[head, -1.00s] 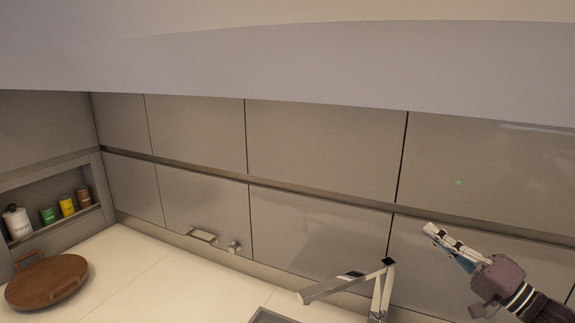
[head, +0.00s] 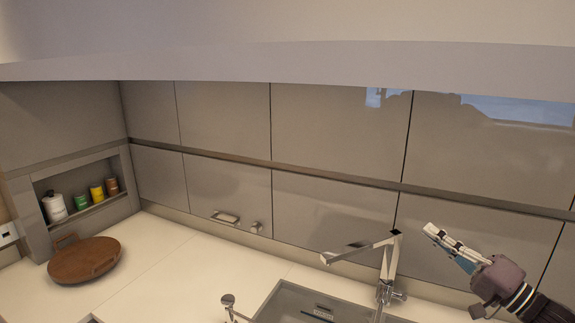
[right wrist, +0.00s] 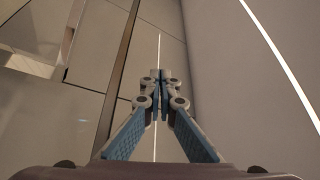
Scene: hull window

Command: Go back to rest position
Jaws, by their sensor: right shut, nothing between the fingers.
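My right gripper (head: 431,230) is raised at the right of the head view, in front of the grey wall panels and to the right of the faucet. Its fingers point up and left. In the right wrist view the two fingertips (right wrist: 160,78) are together, with nothing between them. My left gripper does not show in either view.
A metal faucet (head: 386,262) stands by the sink (head: 283,302). A round wooden tray (head: 84,262) lies on the white counter (head: 165,252) at left. Several jars, including a white one (head: 54,207), stand in a wall niche.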

